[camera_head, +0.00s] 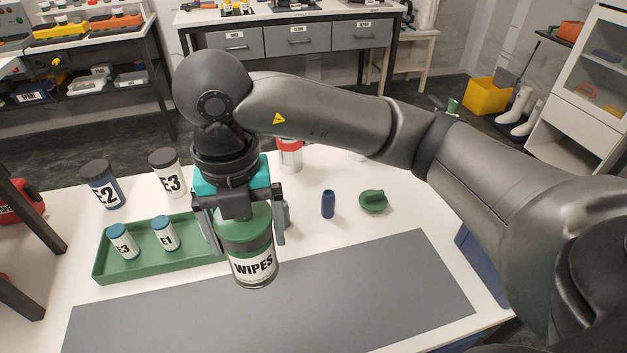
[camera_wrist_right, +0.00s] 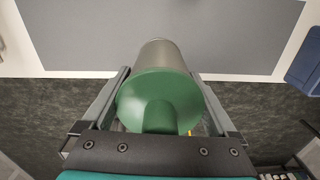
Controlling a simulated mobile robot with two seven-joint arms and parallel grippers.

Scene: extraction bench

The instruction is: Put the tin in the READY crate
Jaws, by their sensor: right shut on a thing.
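My right gripper (camera_head: 247,236) is shut on a tin with a green lid and a white WIPES label (camera_head: 254,266). It holds the tin upright in front of the green tray's right end, with the grey mat behind it in the picture. In the right wrist view the fingers (camera_wrist_right: 161,78) lie on both sides of the tin, whose green lid (camera_wrist_right: 160,102) faces the camera. A blue crate (camera_head: 482,272) is partly visible at the table's right edge, behind my arm; it also shows in the wrist view (camera_wrist_right: 304,62). No READY label is readable. My left gripper is out of view.
The green tray (camera_head: 104,268) holds two small blue-capped bottles. A red-banded jar (camera_head: 290,155), blue bottle (camera_head: 328,204) and green lid-like piece (camera_head: 373,201) stand beyond the gripper. The grey mat (camera_head: 380,290) is bare.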

